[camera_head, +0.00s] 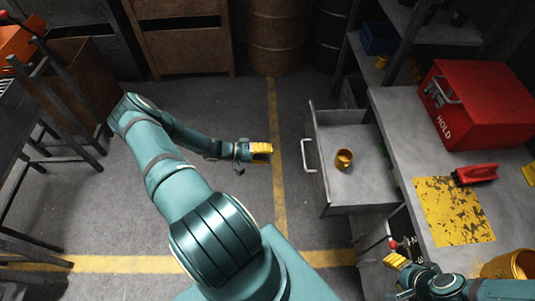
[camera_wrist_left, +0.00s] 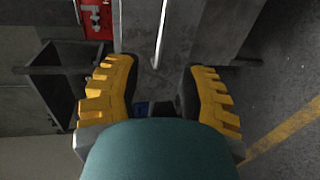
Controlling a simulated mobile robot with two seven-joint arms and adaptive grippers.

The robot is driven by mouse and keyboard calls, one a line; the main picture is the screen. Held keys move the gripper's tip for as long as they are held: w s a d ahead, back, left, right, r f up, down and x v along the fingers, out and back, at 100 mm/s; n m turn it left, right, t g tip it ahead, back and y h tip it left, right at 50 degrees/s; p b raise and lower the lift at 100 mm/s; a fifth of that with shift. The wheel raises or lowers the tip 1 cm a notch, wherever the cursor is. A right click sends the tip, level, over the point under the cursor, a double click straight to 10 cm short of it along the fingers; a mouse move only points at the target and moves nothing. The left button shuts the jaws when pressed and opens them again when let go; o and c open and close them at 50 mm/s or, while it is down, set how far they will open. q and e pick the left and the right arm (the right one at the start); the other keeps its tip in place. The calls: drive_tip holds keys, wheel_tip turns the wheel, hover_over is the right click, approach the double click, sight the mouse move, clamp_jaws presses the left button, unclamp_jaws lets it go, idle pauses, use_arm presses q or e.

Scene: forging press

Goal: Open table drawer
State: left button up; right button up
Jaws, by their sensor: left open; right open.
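The grey table drawer (camera_head: 345,190) is pulled out from the table (camera_head: 400,110) in the head view, its inside visible from above. Its pale bar handle (camera_head: 309,155) is on the left-facing front. A small brass-coloured cup (camera_head: 344,158) is inside the drawer. My left gripper (camera_head: 262,152) is left of the handle, apart from it, empty. In the left wrist view its yellow fingers (camera_wrist_left: 155,95) are spread wide, with a pale bar, likely the handle (camera_wrist_left: 161,35), beyond them. My right gripper (camera_head: 397,261) is open at the lower right, by the table's near end.
On the table are a red box marked HOLD (camera_head: 480,100), a red tool (camera_head: 475,174) and a worn yellow mat (camera_head: 454,211). A yellow container (camera_head: 513,264) is at the lower right. Barrels (camera_head: 277,38) stand at the back. The floor left of the drawer is clear.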

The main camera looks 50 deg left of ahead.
use_arm(q)
drive_tip(key=v, duration=1.2)
drive_tip(key=shift+f, duration=0.1)
